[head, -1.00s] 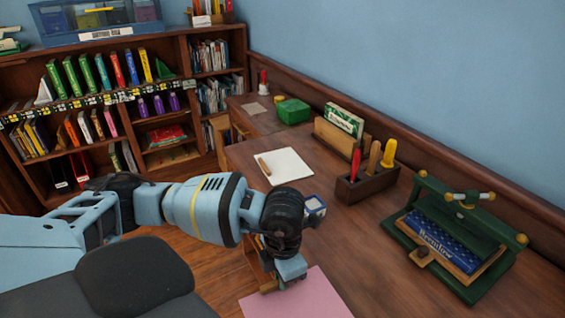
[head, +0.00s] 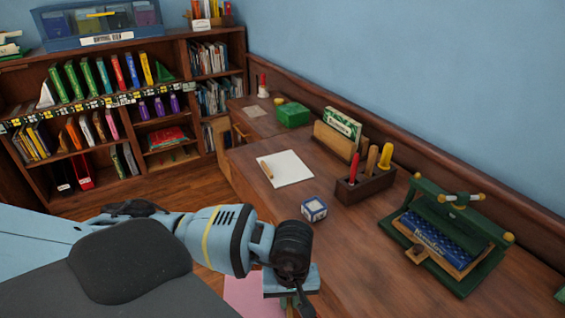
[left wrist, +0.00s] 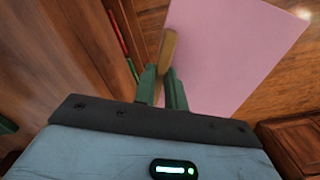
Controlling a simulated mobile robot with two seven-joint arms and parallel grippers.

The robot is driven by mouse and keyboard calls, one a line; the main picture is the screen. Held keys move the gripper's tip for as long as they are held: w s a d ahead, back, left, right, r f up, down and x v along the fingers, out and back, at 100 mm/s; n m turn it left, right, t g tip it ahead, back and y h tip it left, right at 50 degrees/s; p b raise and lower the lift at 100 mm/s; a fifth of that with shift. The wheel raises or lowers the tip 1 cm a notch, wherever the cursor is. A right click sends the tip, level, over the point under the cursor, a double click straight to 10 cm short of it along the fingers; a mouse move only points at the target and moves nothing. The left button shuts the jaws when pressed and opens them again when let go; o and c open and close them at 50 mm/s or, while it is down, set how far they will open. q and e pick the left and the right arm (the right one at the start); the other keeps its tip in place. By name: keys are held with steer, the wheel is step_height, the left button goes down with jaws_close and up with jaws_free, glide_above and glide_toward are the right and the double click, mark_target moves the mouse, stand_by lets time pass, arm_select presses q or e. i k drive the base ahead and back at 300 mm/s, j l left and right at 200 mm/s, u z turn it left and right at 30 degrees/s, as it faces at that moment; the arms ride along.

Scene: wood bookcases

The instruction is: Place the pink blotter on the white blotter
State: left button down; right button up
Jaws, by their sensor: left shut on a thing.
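The pink blotter (head: 246,296) shows at the bottom of the head view, partly hidden by my left arm and cut off by the picture edge. In the left wrist view it is a large pink sheet (left wrist: 235,45) with a wooden strip on it. My left gripper (left wrist: 161,88) is shut on that strip; in the head view (head: 292,302) its fingers are mostly hidden. The white blotter (head: 292,165) lies flat on the desk, farther off, with a wooden strip near its left edge. My right gripper is not in view.
A white and blue cube (head: 314,208) stands on the desk between my arm and the white blotter. A dark tool holder (head: 366,187), a card box (head: 338,135) and a green press (head: 450,240) line the right. A bookcase (head: 120,120) stands behind.

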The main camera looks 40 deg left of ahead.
mark_target(287, 166)
steer(key=k+j+u, duration=0.1)
steer(key=j+u, duration=0.7)
steer(key=u, duration=0.2)
steer(key=i+j+u, duration=0.1)
steer(key=u, duration=0.2)
steer(key=i+j+u, duration=0.1)
steer(key=u, duration=0.25)
steer(key=i+j+u, duration=0.2)
steer(key=i+u, duration=0.15)
steer(key=i+j+u, duration=0.1)
steer(key=i+u, duration=0.25)
steer(key=i, duration=1.35)
steer(key=i+z, duration=0.25)
steer(key=i, duration=0.25)
steer(key=i+j+z, duration=0.25)
steer(key=i, duration=0.3)
steer(key=i+z, duration=0.15)
steer(key=z, duration=0.25)
steer(key=i+z, duration=0.15)
steer(key=z, duration=0.2)
steer(key=i+j+z, duration=0.1)
steer(key=z, duration=0.3)
steer(key=i+j+z, duration=0.1)
steer(key=z, duration=0.3)
steer(key=j+z, duration=0.1)
steer(key=z, duration=0.3)
steer(key=i+j+z, duration=0.1)
steer(key=z, duration=0.3)
